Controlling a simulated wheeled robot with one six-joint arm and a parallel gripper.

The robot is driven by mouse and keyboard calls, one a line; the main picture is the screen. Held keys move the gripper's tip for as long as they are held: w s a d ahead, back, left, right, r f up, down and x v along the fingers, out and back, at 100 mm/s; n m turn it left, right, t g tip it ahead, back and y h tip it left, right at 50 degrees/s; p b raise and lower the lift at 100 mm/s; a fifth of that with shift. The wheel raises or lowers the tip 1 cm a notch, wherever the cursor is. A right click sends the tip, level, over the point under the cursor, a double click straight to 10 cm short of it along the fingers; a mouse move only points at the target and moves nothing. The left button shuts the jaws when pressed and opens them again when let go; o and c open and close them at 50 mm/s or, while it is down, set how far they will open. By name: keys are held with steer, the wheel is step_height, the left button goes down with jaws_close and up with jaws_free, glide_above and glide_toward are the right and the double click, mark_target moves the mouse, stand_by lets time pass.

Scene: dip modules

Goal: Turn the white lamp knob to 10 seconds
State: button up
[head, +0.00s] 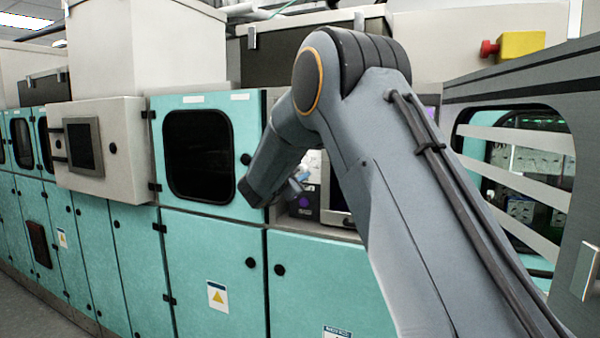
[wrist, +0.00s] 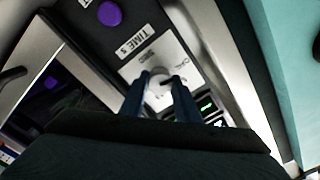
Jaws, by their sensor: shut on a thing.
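The white lamp knob (wrist: 158,91) shows in the wrist view on a white dial plate (wrist: 183,65) with a "TIME S" label. My gripper (wrist: 160,82) has its two dark blue fingers on either side of the knob, shut on it. The fingers and the gripper body hide part of the knob and the lower dial. The dial's setting is too small and blurred to read. In the head view my arm hides most of the panel, and the knob cannot be made out there.
A purple button (wrist: 109,13) sits beside the dial; it also shows in the head view (head: 304,201). Green-lit displays (wrist: 206,104) lie near the fingers. A teal cabinet door with a dark window (head: 198,155) stands left of my arm. A yellow box with a red button (head: 521,45) is at upper right.

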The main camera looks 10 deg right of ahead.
steer(key=shift+f+m+b, duration=0.1)
steer(key=shift+m+b, duration=0.2)
steer(key=shift+b, duration=0.2)
steer(key=m+b, duration=0.7)
steer(key=b, duration=0.3)
steer(key=shift+f, duration=0.2)
steer(key=m+b, duration=0.4)
steer(key=b, duration=0.1)
steer(key=m+b, duration=0.4)
steer(key=b, duration=0.1)
steer(key=shift+r, duration=0.1)
steer(key=o, duration=1)
steer(key=shift+o, duration=0.2)
steer(key=shift+r, duration=0.1)
